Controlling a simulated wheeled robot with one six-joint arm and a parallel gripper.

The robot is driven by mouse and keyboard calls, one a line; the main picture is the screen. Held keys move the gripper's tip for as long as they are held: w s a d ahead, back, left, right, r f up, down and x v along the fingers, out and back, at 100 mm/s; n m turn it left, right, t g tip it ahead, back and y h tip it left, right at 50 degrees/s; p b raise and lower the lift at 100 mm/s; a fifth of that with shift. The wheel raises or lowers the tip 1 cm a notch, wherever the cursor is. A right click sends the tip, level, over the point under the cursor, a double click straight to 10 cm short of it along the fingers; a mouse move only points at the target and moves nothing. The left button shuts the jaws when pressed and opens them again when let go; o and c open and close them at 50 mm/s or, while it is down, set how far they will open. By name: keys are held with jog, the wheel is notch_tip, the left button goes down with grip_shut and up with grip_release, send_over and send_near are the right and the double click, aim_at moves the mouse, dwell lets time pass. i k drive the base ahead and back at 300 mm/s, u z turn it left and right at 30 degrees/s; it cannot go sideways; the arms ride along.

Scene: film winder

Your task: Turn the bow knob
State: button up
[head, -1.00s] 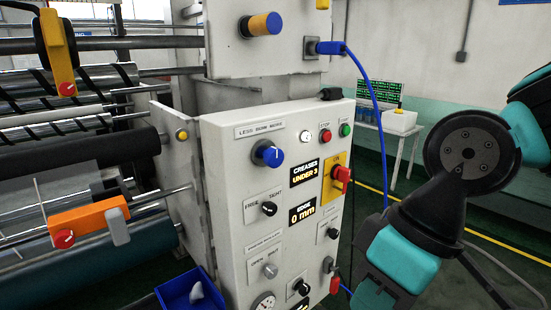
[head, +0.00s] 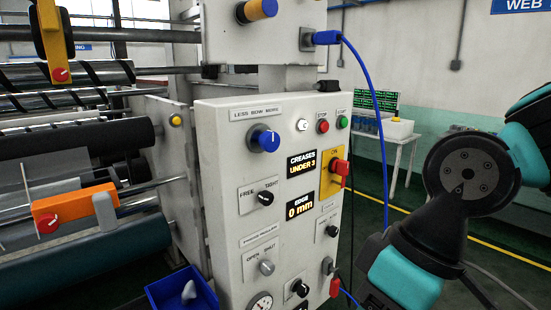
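The bow knob (head: 265,140) is a round blue knob on the upper part of the white control panel (head: 222,180), under a label reading "LESS BOW MORE". Nothing touches it. My arm (head: 405,262) stands to the right of the panel, apart from it. My gripper is not visible; the arm runs out of the picture at the lower right. A display (head: 301,164) right of the knob reads "CREASES UNDER 3", and one below it (head: 300,206) reads "EDGE 0 mm".
A red switch (head: 340,167) on a yellow plate, a free/tight knob (head: 265,198) and several smaller knobs share the panel. A blue cable (head: 378,120) hangs at its right. Rollers (head: 70,140) fill the left. A blue bin (head: 180,290) sits at the bottom.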

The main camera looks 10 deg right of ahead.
aim_at(270, 140)
jog(key=k, duration=0.45)
jog(key=u, duration=1.3)
jog(key=i, duration=0.9)
jog(key=z, duration=2.55)
